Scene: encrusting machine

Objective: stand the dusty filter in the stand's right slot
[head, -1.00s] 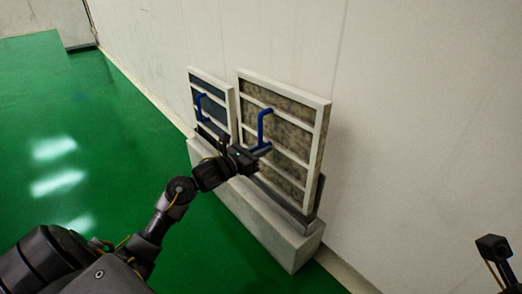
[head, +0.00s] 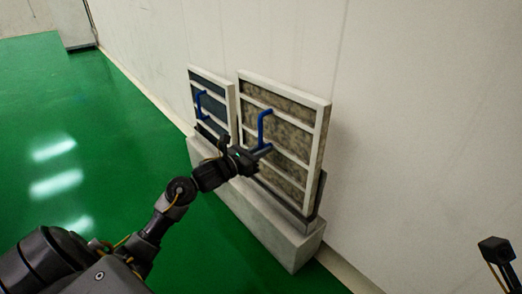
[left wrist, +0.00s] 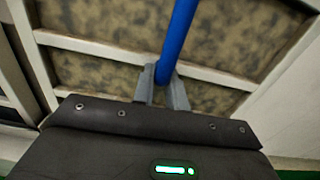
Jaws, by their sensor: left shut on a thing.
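The dusty filter (head: 290,172) has a white frame with crossbars, mottled brown-grey mesh and a blue handle (head: 262,128). It stands upright, leaning slightly back toward the wall, in the right slot of the stand (head: 281,245). My left gripper (head: 262,153) is at the lower part of the blue handle. In the left wrist view its two grey fingers (left wrist: 162,88) are shut on the blue handle, with the mesh (left wrist: 110,75) close behind. The filter's bottom edge sits behind the slot's grey lip. Only a dark end part of my right arm shows at the lower right; its fingers are not seen.
A second filter (head: 209,100) with dark blue mesh and its own blue handle stands in the left slot. The pale wall (head: 420,130) is close behind both. Open green floor (head: 90,150) lies to the left.

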